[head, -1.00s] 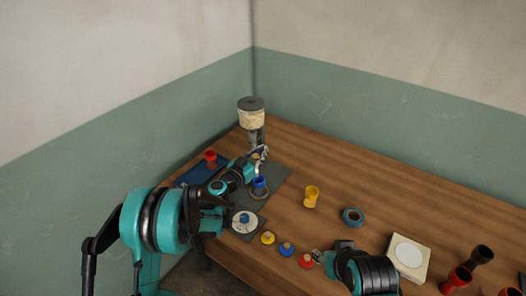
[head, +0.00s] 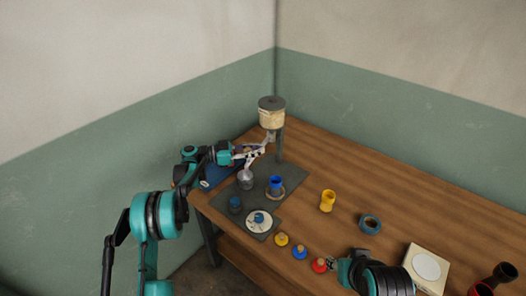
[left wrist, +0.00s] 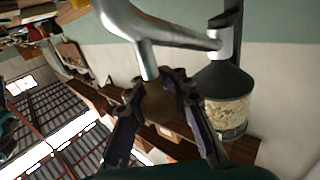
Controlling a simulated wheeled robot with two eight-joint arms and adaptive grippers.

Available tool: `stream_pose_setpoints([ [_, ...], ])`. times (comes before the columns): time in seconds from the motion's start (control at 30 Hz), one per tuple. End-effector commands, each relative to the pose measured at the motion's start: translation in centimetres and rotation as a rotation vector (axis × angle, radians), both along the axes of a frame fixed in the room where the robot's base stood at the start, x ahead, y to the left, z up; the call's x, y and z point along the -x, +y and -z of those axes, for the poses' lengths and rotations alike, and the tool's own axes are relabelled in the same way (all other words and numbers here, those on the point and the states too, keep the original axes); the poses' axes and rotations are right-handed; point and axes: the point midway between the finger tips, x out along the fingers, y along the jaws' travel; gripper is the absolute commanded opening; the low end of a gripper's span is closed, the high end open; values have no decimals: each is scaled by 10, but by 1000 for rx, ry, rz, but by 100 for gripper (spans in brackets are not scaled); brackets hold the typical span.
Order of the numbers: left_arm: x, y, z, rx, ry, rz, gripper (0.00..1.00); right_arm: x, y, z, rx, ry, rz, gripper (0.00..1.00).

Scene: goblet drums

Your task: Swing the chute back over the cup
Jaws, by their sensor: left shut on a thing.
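The chute is a bent silver pipe (left wrist: 152,32) under the grain hopper in the left wrist view (left wrist: 228,98). The hopper (head: 272,115) stands on a post at the table's back corner. My left gripper (head: 264,147) is just below the hopper. Its fingers in the left wrist view (left wrist: 159,104) close around a brownish piece at the chute's lower end. A grey metal cup (head: 246,180) stands on the dark mat below and in front of the gripper. A blue cup-shaped piece (head: 275,184) stands on a ring right of it. My right gripper (head: 333,262) is low at the front edge, its jaws unclear.
A dark teal piece (head: 235,204) and a white round plate (head: 259,220) are at the mat's front.

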Motion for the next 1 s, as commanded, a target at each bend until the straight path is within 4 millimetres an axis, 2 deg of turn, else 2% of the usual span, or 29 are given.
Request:
stream_pose_setpoints([
  [0.3,-4,7,0,0,0,77,0,0,0,0,0,0,0,40],
  [0.7,-5,8,0,0,0,81,0,0,0,0,0,0,0,40],
  [0.73,-5,8,0,0,0,80,21,0,0,0,0,0,0,40],
  [0.8,-5,8,0,0,0,80,40,0,0,0,0,0,0,40],
  [1.0,-4,8,0,0,0,81,41,0,0,0,0,0,0,40],
])
